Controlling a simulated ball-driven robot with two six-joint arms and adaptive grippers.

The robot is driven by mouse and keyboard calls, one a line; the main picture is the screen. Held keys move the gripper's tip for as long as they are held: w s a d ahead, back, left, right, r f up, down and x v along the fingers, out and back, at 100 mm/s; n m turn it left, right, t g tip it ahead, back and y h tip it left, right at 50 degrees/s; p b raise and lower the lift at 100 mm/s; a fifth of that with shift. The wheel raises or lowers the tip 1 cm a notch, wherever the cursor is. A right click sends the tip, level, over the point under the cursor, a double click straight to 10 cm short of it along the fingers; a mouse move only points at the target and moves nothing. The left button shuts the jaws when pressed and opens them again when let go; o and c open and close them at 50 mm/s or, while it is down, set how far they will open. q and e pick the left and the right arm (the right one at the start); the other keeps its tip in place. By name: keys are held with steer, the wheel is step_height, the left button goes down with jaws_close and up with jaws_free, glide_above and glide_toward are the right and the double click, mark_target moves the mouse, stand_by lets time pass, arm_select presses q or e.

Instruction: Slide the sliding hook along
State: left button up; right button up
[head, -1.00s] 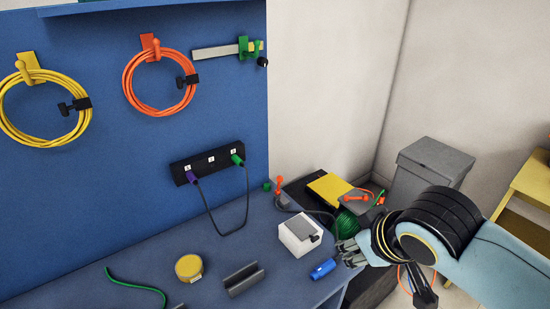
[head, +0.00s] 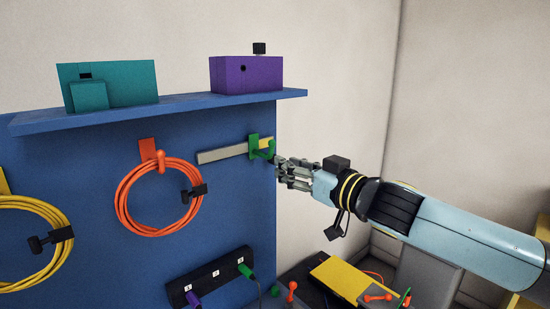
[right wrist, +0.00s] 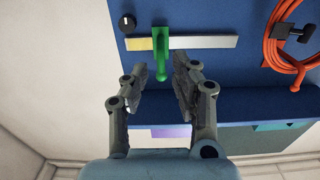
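The green sliding hook (head: 254,147) sits at the right end of a pale grey rail (head: 222,154) on the blue board, by the rail's yellow section. My right gripper (head: 279,165) is just right of the hook. In the right wrist view, the right gripper (right wrist: 158,82) is open, with a finger on either side of the line to the green hook (right wrist: 161,62). I cannot tell whether the fingers touch the hook. The yellow section (right wrist: 140,44) is left of the hook there, and the rail (right wrist: 205,41) extends right. My left gripper is out of view.
An orange cable coil (head: 121,200) hangs left of the rail. A blue shelf (head: 180,107) above holds a teal box (head: 125,82) and a purple box (head: 232,76). A black knob (right wrist: 127,23) is near the rail's yellow end. A socket strip (head: 212,275) is below.

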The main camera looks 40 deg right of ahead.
mark_target(268, 155)
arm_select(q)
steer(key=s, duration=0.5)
arm_select(e)
steer(key=shift+w+a+r, duration=0.1)
steer(key=shift+w+r, duration=0.05)
steer(key=shift+w, duration=0.75)
steer(key=w+b, duration=0.5)
steer(key=shift+a+f, duration=0.15)
steer(key=shift+f, duration=0.25)
steer(key=shift+w+r, duration=0.1)
steer(key=shift+w, duration=0.15)
steer(key=shift+c, duration=0.3)
steer(key=shift+r, duration=0.15)
steer(key=c, duration=0.5)
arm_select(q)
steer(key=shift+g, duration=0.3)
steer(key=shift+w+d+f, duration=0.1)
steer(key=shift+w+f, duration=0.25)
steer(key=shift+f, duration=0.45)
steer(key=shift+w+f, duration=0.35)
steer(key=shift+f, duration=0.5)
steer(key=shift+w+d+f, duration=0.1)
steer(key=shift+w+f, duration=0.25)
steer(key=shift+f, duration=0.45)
